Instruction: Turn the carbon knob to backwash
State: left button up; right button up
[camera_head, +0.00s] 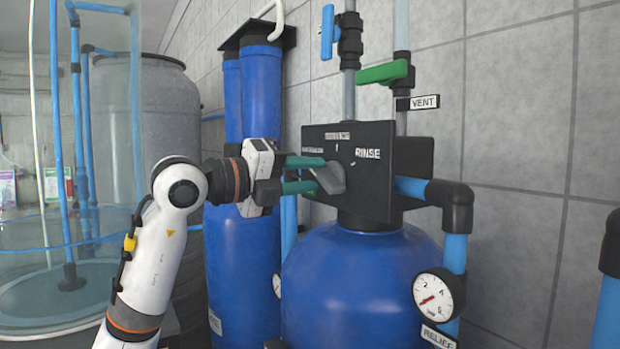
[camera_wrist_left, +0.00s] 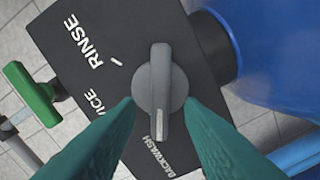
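The carbon knob (camera_head: 329,178) is a grey lever knob on the front of the black valve head (camera_head: 372,190), on top of the blue tank (camera_head: 355,285). In the left wrist view the knob (camera_wrist_left: 160,92) has its long bar lined up with the BACKWASH label (camera_wrist_left: 160,160). The RINSE label (camera_wrist_left: 83,42) and a partly hidden SERVICE label lie to the left there. My left gripper (camera_head: 305,174) has green fingers, one on each side of the knob. In the left wrist view its fingertips (camera_wrist_left: 160,103) are apart, beside the round base, with gaps to the bar. My right gripper is not in view.
A green-handled vent valve (camera_head: 384,73) and a blue-handled valve (camera_head: 328,32) stand above the valve head. A blue pipe (camera_head: 412,187) leaves it at the right. Blue filter housings (camera_head: 240,245) stand behind my left gripper. A pressure gauge (camera_head: 437,296) hangs at lower right.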

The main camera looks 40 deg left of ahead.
pick_arm(q)
jog(key=b+v, duration=0.4)
jog(key=v, duration=0.7)
